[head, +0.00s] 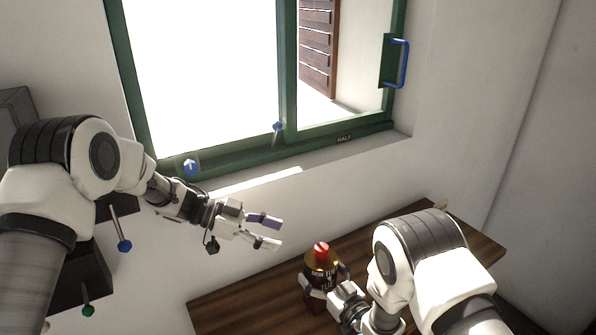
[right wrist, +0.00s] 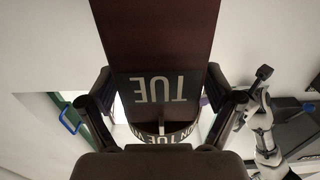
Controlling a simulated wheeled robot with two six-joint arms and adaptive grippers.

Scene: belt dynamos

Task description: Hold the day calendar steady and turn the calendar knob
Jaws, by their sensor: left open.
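The day calendar (head: 318,290) stands upright on the wooden table. It is a dark body with a lettered ring above a TUE label and a red calendar knob (head: 321,249) on top. My right gripper (head: 324,279) has its fingers on both sides of the body and is shut on it. In the right wrist view the calendar (right wrist: 155,35) fills the space between the fingers, with TUE upside down. My left gripper (head: 272,232) is open and empty, up and to the left of the knob, apart from it. The knob is not visible in the right wrist view.
The wooden table (head: 235,303) is otherwise bare around the calendar. Behind is a green-framed window (head: 288,60) with a blue handle (head: 404,63) and a sill marked HALF. Blue and green knobbed levers (head: 124,245) are at the left.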

